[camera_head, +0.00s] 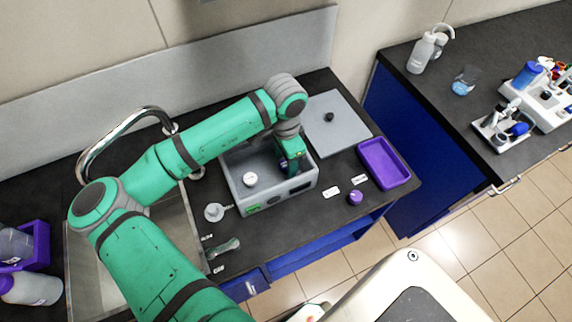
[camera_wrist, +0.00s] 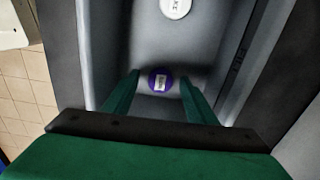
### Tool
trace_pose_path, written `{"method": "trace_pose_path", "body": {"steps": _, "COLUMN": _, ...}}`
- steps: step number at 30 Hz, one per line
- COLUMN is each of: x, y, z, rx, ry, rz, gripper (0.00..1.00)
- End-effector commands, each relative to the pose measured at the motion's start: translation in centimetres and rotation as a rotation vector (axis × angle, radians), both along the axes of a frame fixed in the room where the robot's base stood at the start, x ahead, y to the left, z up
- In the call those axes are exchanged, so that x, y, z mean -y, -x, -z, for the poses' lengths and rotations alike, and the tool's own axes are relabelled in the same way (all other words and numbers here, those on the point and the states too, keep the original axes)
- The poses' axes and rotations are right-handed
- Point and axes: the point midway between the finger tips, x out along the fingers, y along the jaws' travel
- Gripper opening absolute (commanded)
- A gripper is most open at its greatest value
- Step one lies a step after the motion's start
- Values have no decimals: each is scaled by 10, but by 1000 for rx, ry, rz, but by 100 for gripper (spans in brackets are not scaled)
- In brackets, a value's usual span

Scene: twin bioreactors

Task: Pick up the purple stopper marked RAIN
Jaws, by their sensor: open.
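A purple round stopper (camera_wrist: 161,79) with a white label lies on the floor of a grey open-topped box (camera_head: 238,190). Its lettering is too small to read. My gripper (camera_head: 291,167) reaches down into the right part of the box. In the wrist view its two green fingers are open, one on each side of this stopper, with gaps visible. In the head view the gripper mostly hides that stopper. A white stopper (camera_head: 250,179) sits further left in the box; it also shows at the top of the wrist view (camera_wrist: 175,8). Another purple stopper (camera_head: 355,197) stands on the counter outside.
The box walls stand close around my gripper. A grey lid (camera_head: 345,130) with a black knob lies behind right. A purple tray (camera_head: 383,165) and white labels (camera_head: 331,193) lie to the right. A sink (camera_head: 185,235) is at left.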

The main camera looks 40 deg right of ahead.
Motion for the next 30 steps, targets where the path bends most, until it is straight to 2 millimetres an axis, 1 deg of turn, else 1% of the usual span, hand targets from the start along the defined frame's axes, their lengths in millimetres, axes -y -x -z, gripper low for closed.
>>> {"method": "trace_pose_path", "body": {"steps": 4, "x": 1, "y": 1, "z": 0, "rx": 0, "ry": 0, "rz": 2, "gripper": 52}}
{"method": "trace_pose_path", "body": {"steps": 5, "x": 1, "y": 1, "z": 0, "rx": 0, "ry": 0, "rz": 2, "gripper": 49}}
{"method": "trace_pose_path", "body": {"steps": 6, "x": 1, "y": 1, "z": 0, "rx": 0, "ry": 0, "rz": 2, "gripper": 40}}
{"method": "trace_pose_path", "body": {"steps": 8, "x": 1, "y": 1, "z": 0, "rx": 0, "ry": 0, "rz": 3, "gripper": 25}}
{"method": "trace_pose_path", "body": {"steps": 9, "x": 1, "y": 1, "z": 0, "rx": 0, "ry": 0, "rz": 3, "gripper": 16}}
{"method": "trace_pose_path", "body": {"steps": 10, "x": 1, "y": 1, "z": 0, "rx": 0, "ry": 0, "rz": 3, "gripper": 9}}
{"method": "trace_pose_path", "body": {"steps": 19, "x": 1, "y": 0, "z": -1, "rx": 0, "ry": 0, "rz": 2, "gripper": 8}}
{"method": "trace_pose_path", "body": {"steps": 23, "x": 1, "y": 0, "z": -4, "rx": 1, "ry": 1, "rz": 1, "gripper": 8}}
{"method": "trace_pose_path", "body": {"steps": 26, "x": 1, "y": 0, "z": -13, "rx": 2, "ry": 1, "rz": 1, "gripper": 8}}
{"method": "trace_pose_path", "body": {"steps": 29, "x": 1, "y": 0, "z": -27, "rx": 2, "ry": 2, "rz": 2, "gripper": 8}}
{"method": "trace_pose_path", "body": {"steps": 30, "x": 1, "y": 2, "z": -35, "rx": 1, "ry": 3, "rz": 4, "gripper": 8}}
